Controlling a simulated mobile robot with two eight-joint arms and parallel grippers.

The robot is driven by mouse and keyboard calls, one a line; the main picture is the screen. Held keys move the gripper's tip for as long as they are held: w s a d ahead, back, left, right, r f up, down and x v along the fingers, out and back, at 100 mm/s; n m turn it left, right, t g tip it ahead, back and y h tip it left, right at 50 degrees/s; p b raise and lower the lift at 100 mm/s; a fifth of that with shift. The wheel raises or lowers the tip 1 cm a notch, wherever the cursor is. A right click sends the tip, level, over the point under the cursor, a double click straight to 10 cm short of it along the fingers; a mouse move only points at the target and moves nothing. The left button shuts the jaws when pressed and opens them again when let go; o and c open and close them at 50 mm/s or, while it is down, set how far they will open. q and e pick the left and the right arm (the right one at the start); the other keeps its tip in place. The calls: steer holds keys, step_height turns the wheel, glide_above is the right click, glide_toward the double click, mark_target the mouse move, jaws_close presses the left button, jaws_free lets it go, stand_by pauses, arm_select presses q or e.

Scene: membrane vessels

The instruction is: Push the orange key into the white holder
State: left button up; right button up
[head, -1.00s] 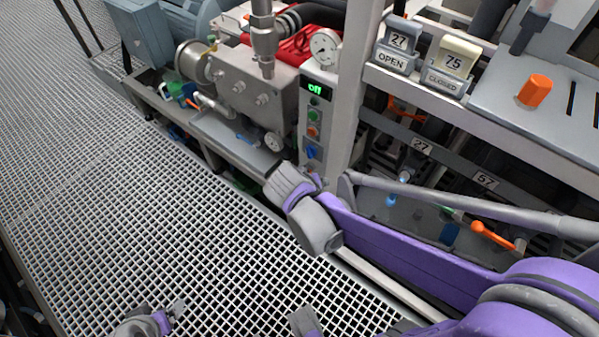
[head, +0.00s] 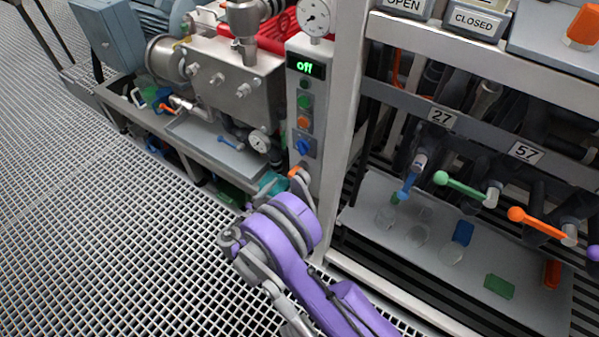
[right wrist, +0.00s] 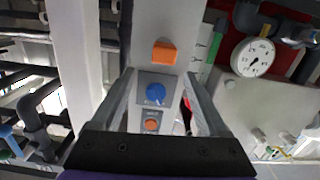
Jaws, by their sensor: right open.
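The orange key (head: 295,172) shows at the lower end of the pale control panel, below the blue knob, partly hidden by my right gripper in the head view. In the right wrist view it is an orange block (right wrist: 164,53) on the pale panel face, beyond the blue knob (right wrist: 156,93). My right gripper (head: 282,187) is open and empty in front of the panel. In the right wrist view its two fingers (right wrist: 158,80) stand apart, either side of the blue knob, with the key ahead of the tips. I cannot make out a separate white holder. My left gripper is out of view.
The panel has an "off" display (head: 305,65), a green button (head: 304,101) and an orange button (head: 303,122). A gauge (head: 316,16) sits above it. Pipes with coloured valve handles (head: 462,187) stand right of the white post (head: 345,110). The grating floor (head: 120,220) is clear at left.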

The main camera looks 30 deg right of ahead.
mark_target(292, 179)
steer(key=shift+a+f+m+h, duration=0.15)
steer(key=shift+a+f+m, duration=0.05)
steer(key=shift+f, duration=0.25)
steer(key=shift+a+f+m+h, duration=0.15)
steer(key=shift+f+m, duration=0.05)
steer(key=shift+f, duration=0.2)
steer(key=shift+w+d, duration=0.3)
steer(key=shift+d, duration=0.3)
steer(key=shift+x, duration=3.9)
steer(key=shift+w+b, duration=0.1)
steer(key=shift+b, duration=0.4)
steer(key=shift+c, duration=0.3)
jaws_close()
